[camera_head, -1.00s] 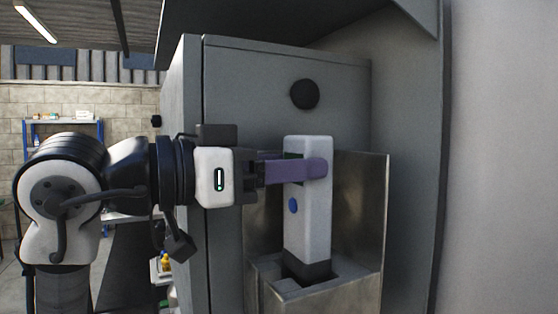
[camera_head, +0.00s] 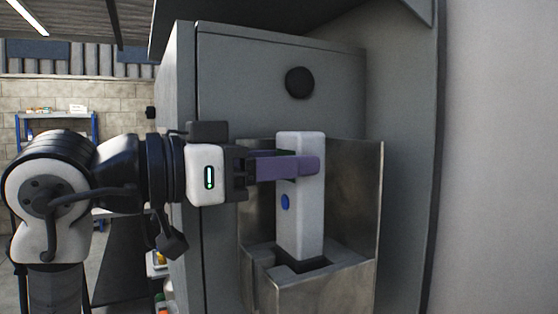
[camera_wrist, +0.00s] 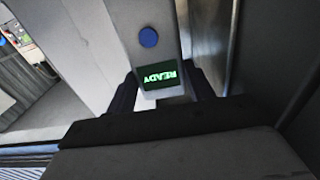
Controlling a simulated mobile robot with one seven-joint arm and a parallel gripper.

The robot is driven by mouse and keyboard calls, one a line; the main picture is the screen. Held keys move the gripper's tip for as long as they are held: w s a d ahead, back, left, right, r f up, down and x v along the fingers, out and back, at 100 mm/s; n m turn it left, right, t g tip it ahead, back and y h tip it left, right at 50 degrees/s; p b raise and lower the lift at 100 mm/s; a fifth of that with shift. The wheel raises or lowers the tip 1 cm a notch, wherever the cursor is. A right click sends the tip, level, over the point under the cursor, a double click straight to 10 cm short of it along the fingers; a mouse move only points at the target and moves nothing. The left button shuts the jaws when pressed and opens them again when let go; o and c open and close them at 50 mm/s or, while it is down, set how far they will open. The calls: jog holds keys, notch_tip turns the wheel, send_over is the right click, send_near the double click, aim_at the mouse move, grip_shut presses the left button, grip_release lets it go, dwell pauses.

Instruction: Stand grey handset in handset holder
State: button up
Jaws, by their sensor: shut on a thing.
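The light grey handset (camera_head: 300,225) stands upright, with a blue button on its side. My gripper (camera_head: 295,168), with purple fingers, is shut on its upper part from the left. The handset holder (camera_head: 325,293) is a metal pocket with a tall back plate. The handset's lower end is in the pocket's opening; how deep it sits is hidden by the front rim. In the wrist view the handset (camera_wrist: 165,55) shows the blue button and a green READY screen, between my dark fingers.
A grey cabinet (camera_head: 240,80) with a round black knob (camera_head: 299,82) stands behind the holder. A plain wall (camera_head: 500,160) closes off the right side. A shelf unit (camera_head: 58,122) with small items is far left.

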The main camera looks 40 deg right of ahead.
aim_at(285, 204)
jog(key=shift+f, duration=0.15)
jog(key=shift+f+b, duration=0.5)
jog(key=shift+f+b, duration=0.45)
jog(key=shift+f, duration=0.2)
dwell(0.4)
jog(key=shift+f+b, duration=0.5)
jog(key=shift+f, duration=0.25)
jog(key=shift+f+b, duration=0.35)
jog(key=shift+f, duration=0.1)
